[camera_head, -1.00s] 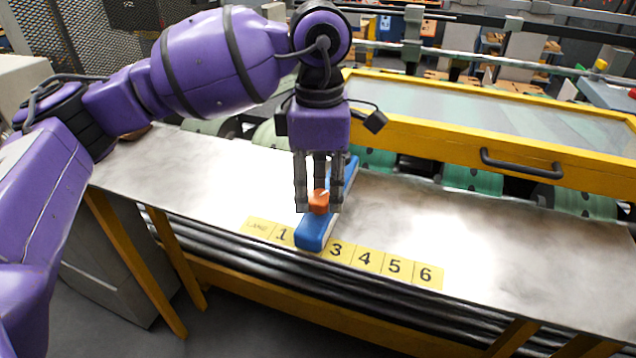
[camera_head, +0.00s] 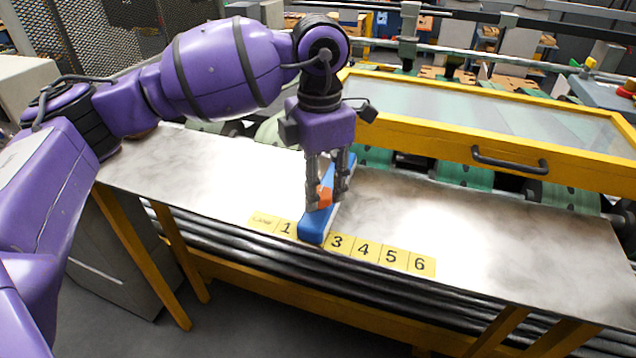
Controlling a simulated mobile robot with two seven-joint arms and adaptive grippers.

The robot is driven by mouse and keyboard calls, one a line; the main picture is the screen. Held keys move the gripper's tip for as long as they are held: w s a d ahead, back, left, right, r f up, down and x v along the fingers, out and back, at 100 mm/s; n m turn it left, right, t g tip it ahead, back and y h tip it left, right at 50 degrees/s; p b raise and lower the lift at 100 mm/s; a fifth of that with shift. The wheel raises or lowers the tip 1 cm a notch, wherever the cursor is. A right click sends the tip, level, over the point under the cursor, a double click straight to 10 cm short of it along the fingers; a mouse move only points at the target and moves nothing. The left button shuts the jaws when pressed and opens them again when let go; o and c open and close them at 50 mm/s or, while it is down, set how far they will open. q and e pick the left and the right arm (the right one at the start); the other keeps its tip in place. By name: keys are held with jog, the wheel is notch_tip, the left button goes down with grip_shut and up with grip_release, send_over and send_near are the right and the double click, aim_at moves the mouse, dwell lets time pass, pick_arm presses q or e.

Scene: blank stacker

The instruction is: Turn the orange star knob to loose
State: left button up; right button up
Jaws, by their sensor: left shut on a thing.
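The orange star knob (camera_head: 325,197) sits on top of a blue bar (camera_head: 313,228) on the metal table. The bar lies across the strip of lane numbers at lane 2, which it covers. My left gripper (camera_head: 327,200) points down from above, shut on the orange knob, with one finger on each side. The fingers hide part of the knob. The far end of the blue bar shows behind the fingers. My right gripper is not in view.
The metal table (camera_head: 470,240) is clear to the right of the bar. A yellow-framed clear guard (camera_head: 480,112) with a dark handle (camera_head: 510,160) stands behind it, above green rollers (camera_head: 468,176). A yellow number strip (camera_head: 390,255) runs along the front edge.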

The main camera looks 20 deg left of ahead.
aim_at(320, 190)
pick_arm(q)
jog(key=shift+w+r, duration=0.25)
jog(key=shift+r, duration=0.05)
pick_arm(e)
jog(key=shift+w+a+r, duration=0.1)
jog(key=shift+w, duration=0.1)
pick_arm(q)
jog(key=o, duration=0.9)
jog(key=shift+c, duration=0.2)
jog(key=shift+o, duration=0.8)
jog(key=shift+f, duration=0.2)
jog(key=shift+r, duration=0.2)
notch_tip(320, 190, up, 12)
jog(key=shift+f, duration=0.15)
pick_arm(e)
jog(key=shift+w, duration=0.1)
pick_arm(q)
jog(key=shift+s+f, duration=0.1)
